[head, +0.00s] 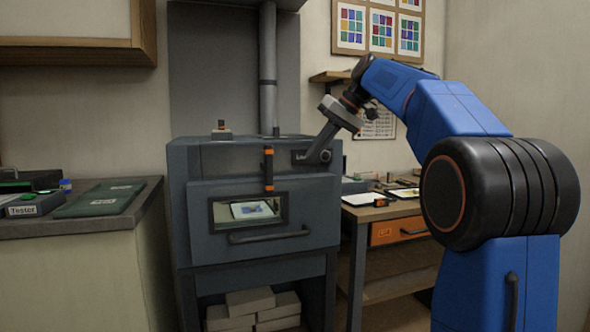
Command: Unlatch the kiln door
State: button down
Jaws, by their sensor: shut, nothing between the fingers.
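The grey kiln (220,155) stands in the middle of the head view. Its front door (312,205) looks closed and has a small window and a dark horizontal handle (268,236) below it. A black latch bar with orange bands (268,168) stands upright across the door's top edge. My gripper (310,158) is shut and empty. It points down and left at the kiln's upper right front, to the right of the latch and apart from it. It partly covers a dark fitting there; I cannot tell whether it touches it.
Through the window (256,210) a pale sheet with a blue patch shows inside. A worktable (372,213) with an orange drawer stands right of the kiln. A counter (90,222) with a tester box and a green folder is at left. Grey bricks (250,302) lie under the kiln.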

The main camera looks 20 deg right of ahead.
aim_at(269, 169)
jog(key=w+a+f, duration=0.3)
jog(key=a+f, duration=0.4)
jog(key=a, duration=0.1)
jog(key=shift+w+a+f, duration=0.25)
jog(key=shift+w+f, duration=0.05)
jog(key=shift+f, duration=0.1)
